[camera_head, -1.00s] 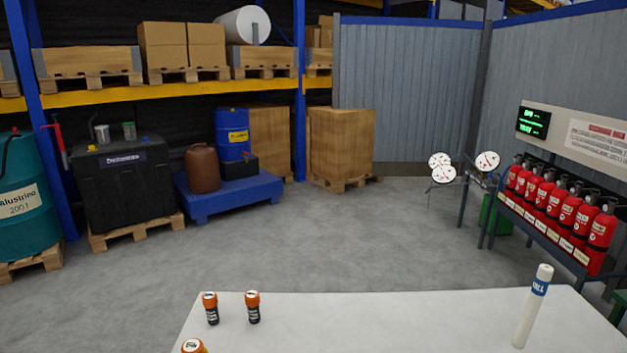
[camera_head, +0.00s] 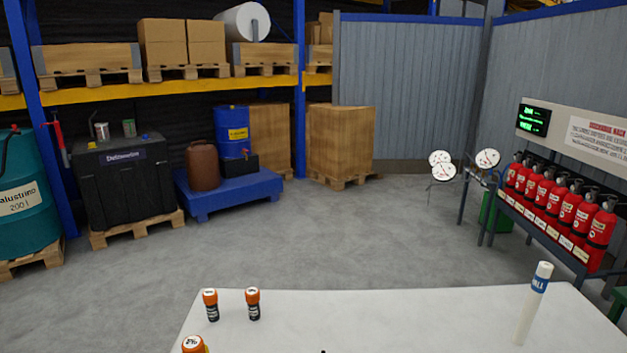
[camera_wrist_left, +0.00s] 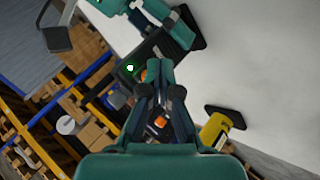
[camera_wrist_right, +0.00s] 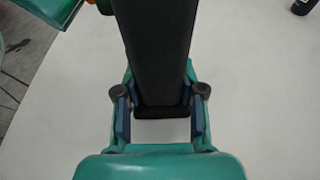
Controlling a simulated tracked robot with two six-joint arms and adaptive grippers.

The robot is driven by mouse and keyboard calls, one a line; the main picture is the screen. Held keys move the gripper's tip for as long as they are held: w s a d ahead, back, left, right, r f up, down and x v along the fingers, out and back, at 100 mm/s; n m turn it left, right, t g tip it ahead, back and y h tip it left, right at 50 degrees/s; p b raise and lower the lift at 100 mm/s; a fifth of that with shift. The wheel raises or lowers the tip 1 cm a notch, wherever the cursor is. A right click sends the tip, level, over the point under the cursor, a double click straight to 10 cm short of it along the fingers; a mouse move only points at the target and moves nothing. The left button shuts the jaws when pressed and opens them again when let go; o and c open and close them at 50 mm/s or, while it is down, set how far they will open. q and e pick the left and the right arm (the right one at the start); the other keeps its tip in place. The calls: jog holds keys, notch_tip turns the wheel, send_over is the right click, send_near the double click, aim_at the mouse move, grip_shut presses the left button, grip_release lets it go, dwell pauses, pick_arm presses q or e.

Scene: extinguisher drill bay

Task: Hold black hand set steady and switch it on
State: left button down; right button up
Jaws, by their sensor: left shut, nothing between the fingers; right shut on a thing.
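The black hand set (camera_wrist_left: 159,48) shows in the left wrist view with a lit green spot (camera_wrist_left: 130,68) and a small orange part near my left gripper. My left gripper (camera_wrist_left: 158,72) is shut and empty, its tips close to the hand set's face; I cannot tell whether they touch it. In the right wrist view my right gripper (camera_wrist_right: 160,92) is shut on the hand set (camera_wrist_right: 153,45), with a finger on each side. In the head view both grippers are out of frame; a tiny dark tip at the bottom edge is too small to identify.
Small black cylinders with orange caps (camera_head: 253,305) stand at the left of the white table (camera_head: 400,315). A white tube (camera_head: 531,305) stands at its right. A yellow container (camera_wrist_left: 213,133) is near my left gripper. The table's middle is clear.

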pick_arm(q)
jog(key=shift+s, duration=0.4)
pick_arm(e)
jog(key=o, duration=1.1)
pick_arm(q)
jog(key=s, duration=0.6)
pick_arm(e)
jog(key=shift+o, duration=0.2)
